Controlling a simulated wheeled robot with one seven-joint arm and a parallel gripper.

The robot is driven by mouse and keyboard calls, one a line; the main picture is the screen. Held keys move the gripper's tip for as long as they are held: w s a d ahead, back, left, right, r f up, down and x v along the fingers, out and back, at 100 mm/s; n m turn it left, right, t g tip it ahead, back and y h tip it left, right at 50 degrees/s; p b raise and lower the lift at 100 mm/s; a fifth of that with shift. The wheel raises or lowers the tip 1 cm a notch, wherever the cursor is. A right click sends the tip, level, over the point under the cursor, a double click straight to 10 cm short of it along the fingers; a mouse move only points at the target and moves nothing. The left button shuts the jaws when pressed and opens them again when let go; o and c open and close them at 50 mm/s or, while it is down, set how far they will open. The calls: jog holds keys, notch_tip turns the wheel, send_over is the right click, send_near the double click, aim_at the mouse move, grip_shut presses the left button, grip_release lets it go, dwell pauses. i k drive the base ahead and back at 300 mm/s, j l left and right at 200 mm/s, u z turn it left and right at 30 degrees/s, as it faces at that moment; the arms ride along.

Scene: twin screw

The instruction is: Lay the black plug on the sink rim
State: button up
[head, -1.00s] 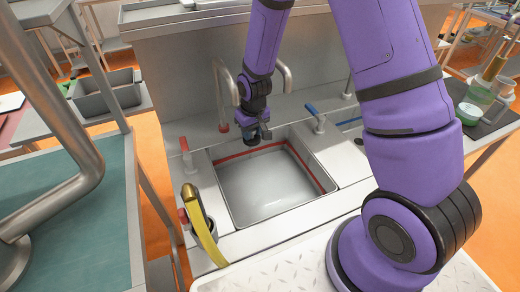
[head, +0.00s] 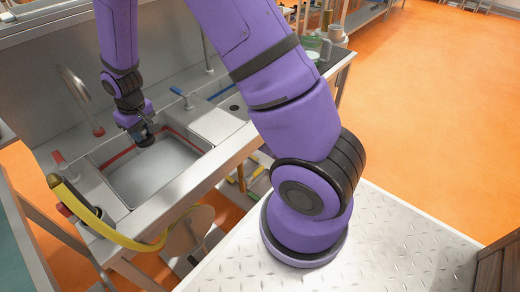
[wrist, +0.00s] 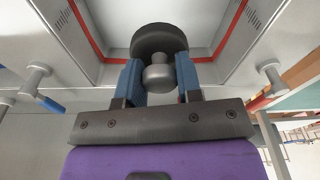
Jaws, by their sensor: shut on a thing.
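My gripper (head: 143,136) hangs over the back of the sink basin in the head view. In the wrist view my gripper (wrist: 160,82) has its two blue fingers closed on the grey knob of the black plug (wrist: 160,38). The plug's dark round disc sticks out beyond the fingertips. In the head view the plug (head: 146,141) is a small dark shape under the gripper, and I cannot tell its exact height. The sink rim (head: 128,212) is bare metal around the square basin (head: 155,178), which has a red line inside its walls.
A red-handled fitting (head: 60,160) is at the left. A yellow hose (head: 105,228) hangs over the front left corner. The front rim is clear to the right of the hose.

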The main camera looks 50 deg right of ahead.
aim_at(192, 174)
jog(key=k+l, duration=0.1)
jog(key=k, duration=0.9)
jog(key=i, duration=0.5)
